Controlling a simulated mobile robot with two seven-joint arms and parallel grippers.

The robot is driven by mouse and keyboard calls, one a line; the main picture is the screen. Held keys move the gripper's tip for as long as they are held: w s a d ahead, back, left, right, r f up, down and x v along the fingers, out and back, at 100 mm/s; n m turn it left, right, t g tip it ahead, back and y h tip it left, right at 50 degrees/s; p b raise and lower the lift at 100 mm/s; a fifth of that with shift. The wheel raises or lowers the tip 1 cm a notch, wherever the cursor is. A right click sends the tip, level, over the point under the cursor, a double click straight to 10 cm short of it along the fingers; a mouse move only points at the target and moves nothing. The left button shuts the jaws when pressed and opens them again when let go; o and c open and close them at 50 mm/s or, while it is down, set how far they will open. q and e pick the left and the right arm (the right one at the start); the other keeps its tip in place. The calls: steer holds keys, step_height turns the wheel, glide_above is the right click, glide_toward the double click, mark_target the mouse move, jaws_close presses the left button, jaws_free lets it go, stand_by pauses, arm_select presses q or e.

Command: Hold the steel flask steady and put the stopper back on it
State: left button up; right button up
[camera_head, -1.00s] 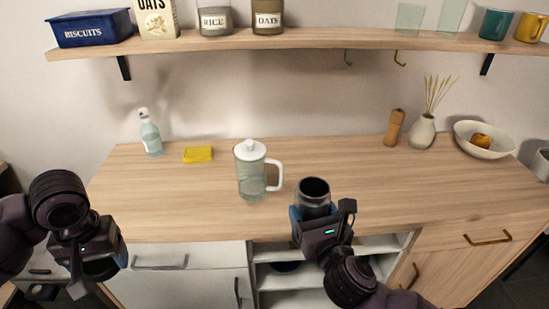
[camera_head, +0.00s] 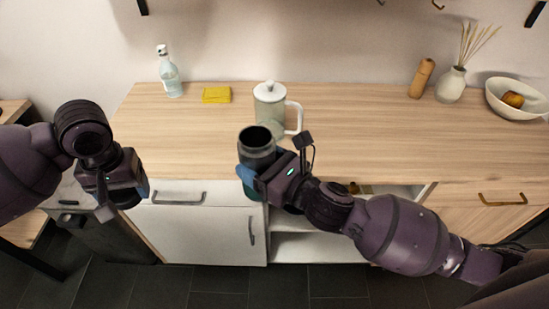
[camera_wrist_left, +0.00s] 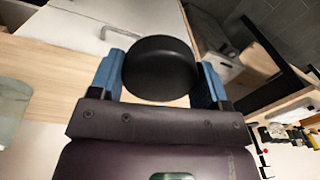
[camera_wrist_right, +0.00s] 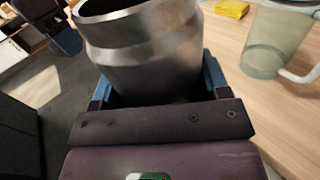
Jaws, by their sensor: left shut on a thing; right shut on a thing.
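The steel flask (camera_head: 257,143) is upright with its dark mouth open in the head view. My right gripper (camera_head: 248,172) is shut around it and holds it off the front edge of the counter. The flask's steel body (camera_wrist_right: 150,50) fills the upper part of the right wrist view between the blue fingers. The black round stopper (camera_wrist_left: 160,68) shows in the left wrist view between the blue fingers of my left gripper (camera_wrist_left: 163,80), which is shut on it. In the head view my left gripper (camera_head: 138,190) is left of the flask, apart from it; the stopper is hidden there.
A glass pitcher (camera_head: 270,105) with a white lid stands on the counter (camera_head: 360,130) just behind the flask. A wooden mill, vase and bowl (camera_head: 515,101) stand at the right.

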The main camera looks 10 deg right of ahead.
steer(key=shift+a, duration=0.25)
